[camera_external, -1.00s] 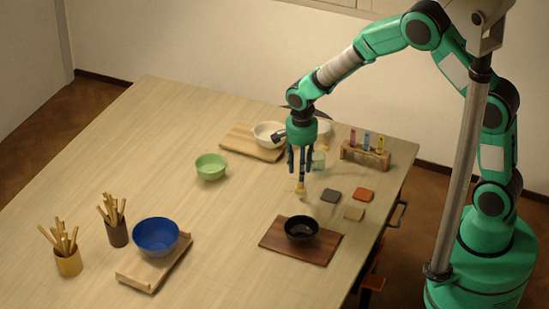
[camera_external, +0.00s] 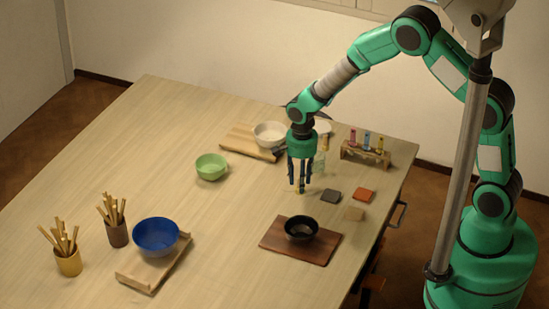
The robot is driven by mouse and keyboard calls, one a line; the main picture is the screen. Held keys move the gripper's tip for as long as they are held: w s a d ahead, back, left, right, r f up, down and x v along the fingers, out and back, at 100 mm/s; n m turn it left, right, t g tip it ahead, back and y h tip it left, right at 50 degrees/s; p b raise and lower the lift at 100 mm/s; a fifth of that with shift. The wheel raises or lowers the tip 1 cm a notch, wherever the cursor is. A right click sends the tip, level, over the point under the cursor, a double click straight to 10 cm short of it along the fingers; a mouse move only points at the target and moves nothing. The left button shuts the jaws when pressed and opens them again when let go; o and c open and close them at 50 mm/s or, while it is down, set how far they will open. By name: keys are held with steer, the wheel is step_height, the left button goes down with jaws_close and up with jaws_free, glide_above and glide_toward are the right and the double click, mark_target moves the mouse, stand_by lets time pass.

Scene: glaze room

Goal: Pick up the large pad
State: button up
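Three small square pads lie flat on the table below and right of my gripper: a dark grey pad (camera_external: 331,196), an orange-red pad (camera_external: 363,195) and a tan pad (camera_external: 353,214). They look close in size, so I cannot tell which is the large one. My gripper (camera_external: 300,188) points down left of the dark pad, low over the table. Its fingers are apart. A small yellowish upright thing (camera_external: 300,190) shows between and below the fingertips, partly hidden by them. I cannot tell whether the fingers touch it.
A black bowl (camera_external: 301,228) sits on a dark wooden board (camera_external: 272,237) in front. A clear jar (camera_external: 319,168) and a vial rack (camera_external: 352,155) stand behind. A green bowl (camera_external: 211,167), white bowl (camera_external: 270,134) and blue bowl (camera_external: 156,236) are further left. The table's middle is clear.

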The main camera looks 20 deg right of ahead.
jaws_close()
steer(key=shift+r, duration=0.2)
steer(key=shift+r, duration=0.6)
step_height(320, 180, up, 2)
steer(key=shift+r, duration=0.1)
steer(key=s+d+r, duration=0.1)
steer(key=s+d, duration=0.8)
steer(key=s, duration=0.4)
steer(key=shift+d+r, duration=0.1)
steer(key=shift+r, duration=0.05)
